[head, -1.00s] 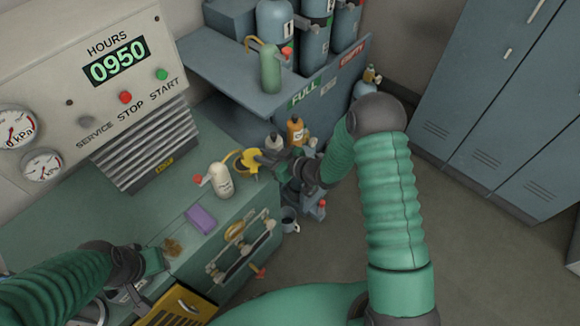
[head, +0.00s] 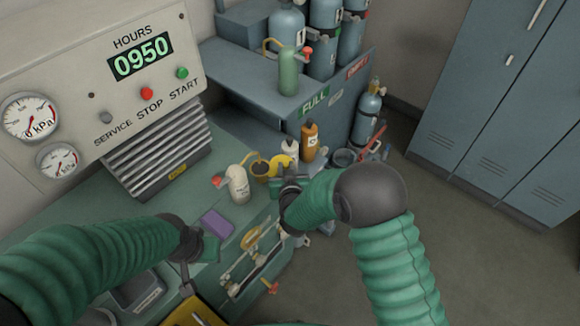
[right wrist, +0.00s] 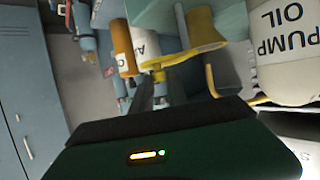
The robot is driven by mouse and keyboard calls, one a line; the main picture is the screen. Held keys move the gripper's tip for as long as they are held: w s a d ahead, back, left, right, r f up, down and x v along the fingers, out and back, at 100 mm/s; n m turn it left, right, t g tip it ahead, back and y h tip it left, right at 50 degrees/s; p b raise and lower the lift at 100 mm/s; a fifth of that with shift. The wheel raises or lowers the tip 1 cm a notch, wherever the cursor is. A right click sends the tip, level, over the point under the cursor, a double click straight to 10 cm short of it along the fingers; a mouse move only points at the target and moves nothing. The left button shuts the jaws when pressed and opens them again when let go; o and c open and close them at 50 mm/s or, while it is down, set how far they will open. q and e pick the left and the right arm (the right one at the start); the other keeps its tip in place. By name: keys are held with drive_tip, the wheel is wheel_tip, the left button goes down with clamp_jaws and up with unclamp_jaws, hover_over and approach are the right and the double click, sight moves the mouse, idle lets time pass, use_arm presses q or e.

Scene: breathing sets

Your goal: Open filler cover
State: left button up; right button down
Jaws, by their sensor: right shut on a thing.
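The filler (head: 259,171) is a yellow-rimmed round opening with a dark brown inside, on the bench behind the white pump oil bottle (head: 238,186). Its yellow cover (head: 284,161) stands off to the right of the opening. My right gripper (head: 288,181) is at the cover; in the right wrist view its dark fingers (right wrist: 153,88) are shut on a small yellow knob of the cover (right wrist: 190,50). The pump oil bottle also shows close by in the right wrist view (right wrist: 285,60). My left gripper (head: 207,248) is low over the bench near a purple block; its fingers are not clear.
An orange bottle (head: 308,142) and a white bottle (head: 290,152) stand just behind the cover. The purple block (head: 217,224) lies near the bench edge. A shelf (head: 270,95) with gas cylinders rises behind. The floor at right is clear up to the lockers (head: 500,120).

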drive_tip(key=shift+s+a+m+h, duration=0.2)
drive_tip(key=shift+s+m+h, duration=0.05)
drive_tip(key=shift+m+h, duration=0.3)
drive_tip(key=shift+d, duration=0.1)
drive_tip(key=c, duration=1.3)
unclamp_jaws()
